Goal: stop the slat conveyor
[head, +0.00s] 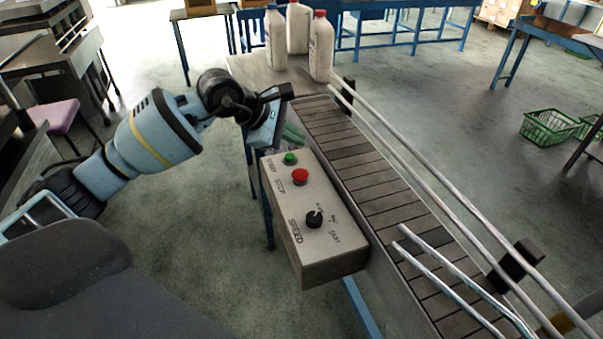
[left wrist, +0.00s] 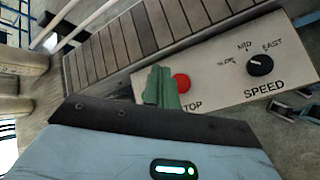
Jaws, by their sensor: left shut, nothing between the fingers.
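The control box (head: 325,247) is fixed to the side of the slat conveyor (head: 372,186). It carries a green button (head: 290,158), a red STOP button (head: 300,176) and a black SPEED knob (head: 314,218). My left gripper (head: 293,134) is shut and empty, near the green-button end of the box. In the left wrist view its green fingers (left wrist: 162,86) appear just left of the red button (left wrist: 181,83) and partly overlap its edge; I cannot tell whether they touch it. The green button is hidden there. My right gripper is not in view.
Several white bottles (head: 297,30) stand at the conveyor's far end. Metal guide rails (head: 440,200) run along the belt. Green crates (head: 550,127) lie on the floor at right. A blue-legged table (head: 405,33) stands behind. The space above the box's near part is clear.

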